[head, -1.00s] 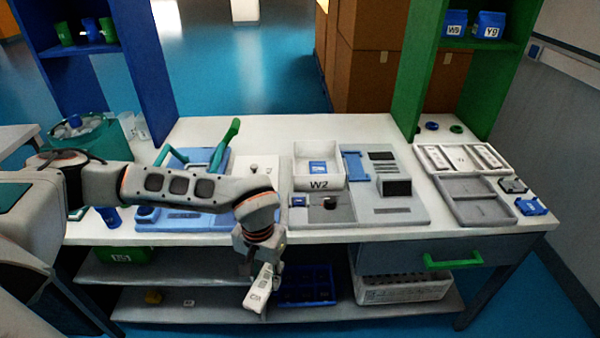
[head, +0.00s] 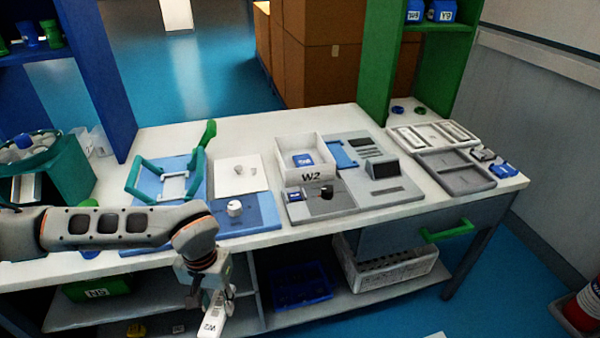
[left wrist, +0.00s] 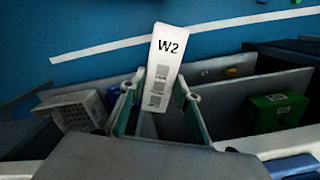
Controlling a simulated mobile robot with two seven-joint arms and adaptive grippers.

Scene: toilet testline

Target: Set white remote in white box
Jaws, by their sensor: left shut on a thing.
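The white remote (head: 213,316), marked W2, is held in my left gripper (head: 207,291) in front of the workbench, below the tabletop edge. In the left wrist view the remote (left wrist: 160,68) stands up between the two fingers of my left gripper (left wrist: 158,98), its label and grey buttons facing the camera. The white box (head: 309,176), also marked W2, stands on the bench to the right of and above the gripper. A small blue item lies inside the box. My right gripper is not in view.
A grey device with a dark screen (head: 383,170) stands right of the box, and a blue panel with a white knob (head: 235,208) to its left. Grey trays (head: 455,172) lie at the right. Shelves below hold a blue crate (head: 300,285) and a white rack (head: 392,270).

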